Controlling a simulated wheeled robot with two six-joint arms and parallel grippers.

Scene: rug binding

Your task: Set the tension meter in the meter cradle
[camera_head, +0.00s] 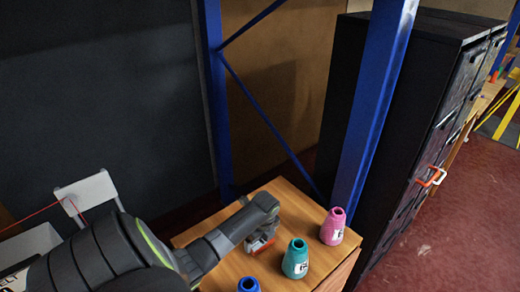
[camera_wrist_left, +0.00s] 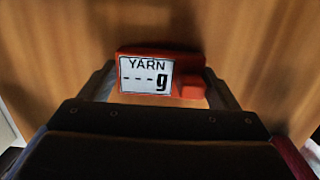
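The tension meter (camera_wrist_left: 187,68) is a red-orange block with a white display reading "YARN ---g". In the head view the tension meter (camera_head: 260,243) shows as a small red piece at the wooden top, partly hidden by my gripper. My left gripper (camera_head: 262,228) reaches down over it. In the left wrist view the fingers of my left gripper (camera_wrist_left: 161,80) lie against both sides of the meter, shut on it. Whether the meter rests on the wood or hangs just above it is unclear. I cannot make out a meter cradle. My right gripper is out of view.
On the wooden top (camera_head: 290,208) stand a pink cone (camera_head: 333,227), a teal cone (camera_head: 296,259) and a blue cone (camera_head: 248,285), right and front of the gripper. A blue post (camera_head: 372,110) and dark cabinet (camera_head: 420,80) rise behind. A pale panel (camera_head: 88,192) with red yarn is left.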

